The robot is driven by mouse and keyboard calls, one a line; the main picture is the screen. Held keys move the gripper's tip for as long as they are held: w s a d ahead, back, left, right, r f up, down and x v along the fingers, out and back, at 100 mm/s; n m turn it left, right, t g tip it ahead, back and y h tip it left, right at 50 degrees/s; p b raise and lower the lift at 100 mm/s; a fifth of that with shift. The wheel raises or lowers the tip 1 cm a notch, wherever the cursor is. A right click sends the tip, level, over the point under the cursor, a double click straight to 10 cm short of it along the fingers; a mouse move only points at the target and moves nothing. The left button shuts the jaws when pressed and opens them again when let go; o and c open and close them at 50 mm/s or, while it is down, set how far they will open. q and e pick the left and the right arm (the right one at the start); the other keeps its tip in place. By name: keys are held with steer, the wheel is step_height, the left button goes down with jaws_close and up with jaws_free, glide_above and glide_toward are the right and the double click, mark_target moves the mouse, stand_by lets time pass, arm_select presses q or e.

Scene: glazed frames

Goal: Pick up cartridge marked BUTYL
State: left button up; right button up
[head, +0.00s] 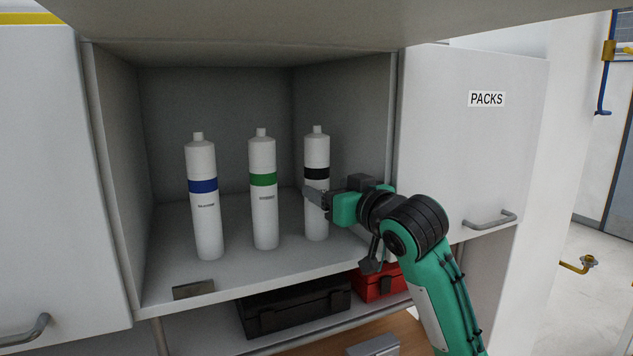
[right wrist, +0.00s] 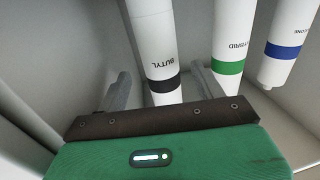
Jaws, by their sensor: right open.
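The BUTYL cartridge (head: 317,152) is a white upright tube with a black band, the rightmost of the cartridges in the open cabinet. Its marking reads BUTYL in the right wrist view (right wrist: 158,50). My right gripper (head: 314,196) is open and at the cartridge's middle, just below the black band. In the right wrist view, my right gripper's fingers (right wrist: 162,92) stand on either side of the cartridge, and I see space beside it. Whether a finger touches it I cannot tell. My left gripper is not in view.
A green-banded cartridge (head: 263,210) marked HYBRID and a blue-banded cartridge (head: 206,225) stand to the left on the same shelf (head: 290,265). Cabinet walls and a top panel enclose them. Black (head: 295,305) and red (head: 378,284) cases lie below. A PACKS door (head: 470,150) is at right.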

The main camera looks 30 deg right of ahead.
mark_target(324, 187)
steer(key=shift+w+r+p, duration=0.15)
steer(key=shift+w+p, duration=0.1)
steer(key=shift+p, duration=0.05)
steer(key=w+p, duration=0.3)
steer(key=shift+w+a, duration=0.3)
steer(key=shift+w, duration=0.1)
steer(key=shift+w+f, duration=0.2)
steer(key=shift+w, duration=0.15)
steer(key=c, duration=1.4)
